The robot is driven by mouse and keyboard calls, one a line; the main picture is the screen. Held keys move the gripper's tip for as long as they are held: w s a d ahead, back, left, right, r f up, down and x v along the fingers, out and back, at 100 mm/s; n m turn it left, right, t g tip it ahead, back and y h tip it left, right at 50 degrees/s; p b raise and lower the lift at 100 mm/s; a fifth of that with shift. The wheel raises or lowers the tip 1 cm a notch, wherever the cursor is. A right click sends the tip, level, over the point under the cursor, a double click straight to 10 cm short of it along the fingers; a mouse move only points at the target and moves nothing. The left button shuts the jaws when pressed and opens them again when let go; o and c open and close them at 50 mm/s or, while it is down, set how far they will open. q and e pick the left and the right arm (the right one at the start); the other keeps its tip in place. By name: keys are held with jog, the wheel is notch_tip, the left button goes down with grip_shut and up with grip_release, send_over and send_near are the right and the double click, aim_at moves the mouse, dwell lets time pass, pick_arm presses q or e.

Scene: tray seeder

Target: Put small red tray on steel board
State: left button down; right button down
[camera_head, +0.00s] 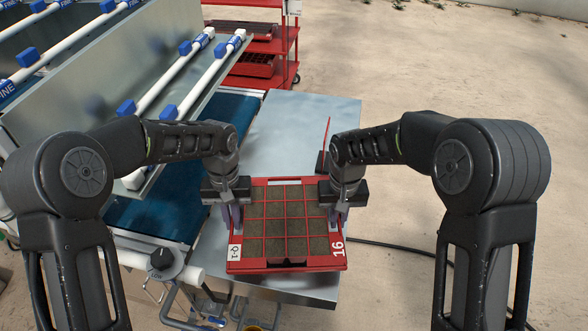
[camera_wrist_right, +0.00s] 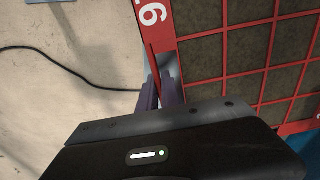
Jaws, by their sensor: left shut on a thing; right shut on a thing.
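The small red tray (camera_head: 285,266) has square cells filled with brown soil, with "Q-1" and "16" on its front corners. It is over the front part of the steel board (camera_head: 295,120); I cannot tell whether it touches the board. My left gripper (camera_head: 231,214) is shut on the tray's left side. My right gripper (camera_head: 340,214) is shut on its right side. In the right wrist view the tray's red edge (camera_wrist_right: 186,70) lies by the right gripper's fingers (camera_wrist_right: 160,95), which are partly hidden by the gripper body.
A blue conveyor belt (camera_head: 165,212) and a machine with white pipes (camera_head: 190,85) stand at the left. A red rack (camera_head: 285,45) with trays is behind. A black cable (camera_head: 385,246) lies on the floor.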

pick_arm(q)
jog(key=shift+f+b, duration=0.3)
jog(key=shift+f, duration=0.3)
pick_arm(e)
jog(key=shift+f, duration=0.55)
pick_arm(q)
jog(key=c, duration=1.6)
grip_release()
pick_arm(e)
jog(key=c, duration=1.6)
grip_release()
pick_arm(q)
jog(key=shift+o, duration=0.2)
jog(key=shift+r, duration=0.1)
pick_arm(e)
jog(key=shift+o, duration=0.2)
jog(key=shift+r, duration=0.1)
